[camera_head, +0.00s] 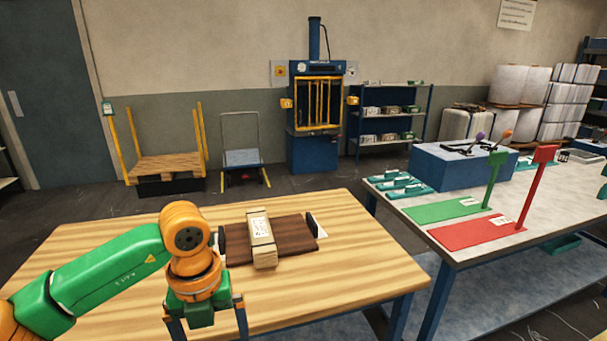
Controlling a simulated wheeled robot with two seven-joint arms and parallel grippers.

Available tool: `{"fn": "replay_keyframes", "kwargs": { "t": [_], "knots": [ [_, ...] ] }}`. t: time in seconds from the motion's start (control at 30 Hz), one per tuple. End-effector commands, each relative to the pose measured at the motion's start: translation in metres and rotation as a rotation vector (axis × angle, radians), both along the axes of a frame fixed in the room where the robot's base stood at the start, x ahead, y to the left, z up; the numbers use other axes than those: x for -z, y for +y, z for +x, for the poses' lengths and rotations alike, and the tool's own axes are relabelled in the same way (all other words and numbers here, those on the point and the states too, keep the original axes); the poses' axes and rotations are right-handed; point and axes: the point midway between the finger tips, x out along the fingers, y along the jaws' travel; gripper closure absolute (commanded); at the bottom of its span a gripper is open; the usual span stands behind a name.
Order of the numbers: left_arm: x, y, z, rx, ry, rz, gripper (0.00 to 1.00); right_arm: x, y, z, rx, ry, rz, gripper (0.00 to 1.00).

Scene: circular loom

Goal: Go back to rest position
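My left gripper (207,322) comes in from the left over the front of the wooden table (370,290). Its two dark fingers point down and stand wide apart, with nothing seen between them. The fingertips run near the bottom edge of the picture. A beige labelled block (261,238) lies across a dark brown slab (294,233) on the table, just right of and beyond the gripper. The gripper is apart from the block. My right gripper is not in view.
A grey-topped workbench (405,200) on the right holds a green plate (440,211), a red plate (478,233) and a blue box (440,165). A blue press (315,150), a pallet stand (168,166) and a shelf stand behind. The table's right part is clear.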

Motion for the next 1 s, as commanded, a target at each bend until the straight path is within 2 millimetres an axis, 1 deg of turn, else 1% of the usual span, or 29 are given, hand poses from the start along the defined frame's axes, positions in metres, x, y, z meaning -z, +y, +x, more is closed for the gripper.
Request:
{"fn": "replay_keyframes", "kwargs": {
  "t": [0.03,0.27,0.37,0.47,0.57,0.6,0.67,0.7,0.73,0.77,0.8,0.83,0.87,0.9,0.97,1.0],
  "knots": [
    [0.005,-0.008,-0.001,0.012,0.018,-0.035,0.00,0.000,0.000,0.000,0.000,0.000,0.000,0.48],
    [0.020,-0.050,-0.008,0.062,0.093,-0.247,0.00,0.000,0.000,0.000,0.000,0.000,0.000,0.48],
    [0.025,-0.076,-0.012,0.078,0.135,-0.384,0.00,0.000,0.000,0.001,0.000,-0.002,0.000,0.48],
    [0.029,-0.109,-0.016,0.078,0.184,-0.580,0.00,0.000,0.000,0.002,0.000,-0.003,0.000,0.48],
    [0.027,-0.150,-0.013,0.025,0.231,-0.860,0.00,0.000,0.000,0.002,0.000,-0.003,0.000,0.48],
    [0.024,-0.165,-0.008,-0.025,0.246,-0.995,0.00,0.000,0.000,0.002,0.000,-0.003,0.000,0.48],
    [0.021,-0.182,0.008,-0.146,0.250,-1.206,0.00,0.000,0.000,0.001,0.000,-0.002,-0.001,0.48],
    [0.024,-0.187,0.024,-0.272,0.241,-1.347,0.00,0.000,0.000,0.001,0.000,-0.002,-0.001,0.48],
    [0.030,-0.186,0.040,-0.395,0.224,-1.450,0.00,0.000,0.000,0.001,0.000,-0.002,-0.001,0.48],
    [0.043,-0.179,0.058,-0.549,0.199,-1.536,0.00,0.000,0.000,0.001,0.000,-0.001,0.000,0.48],
    [0.065,-0.165,0.077,-0.745,0.158,-1.608,0.00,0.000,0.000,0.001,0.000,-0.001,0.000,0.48],
    [0.084,-0.153,0.088,-0.885,0.126,-1.634,0.00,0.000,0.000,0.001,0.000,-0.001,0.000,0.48],
    [0.106,-0.139,0.095,-1.017,0.097,-1.643,0.00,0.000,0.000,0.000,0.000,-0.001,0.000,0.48],
    [0.136,-0.121,0.100,-1.180,0.059,-1.632,0.00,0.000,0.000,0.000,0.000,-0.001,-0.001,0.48],
    [0.181,-0.095,0.097,-1.396,0.013,-1.583,0.00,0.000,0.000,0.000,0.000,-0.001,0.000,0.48],
    [0.210,-0.078,0.090,-1.526,-0.014,-1.535,0.00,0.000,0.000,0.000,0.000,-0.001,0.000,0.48]
  ]
}}
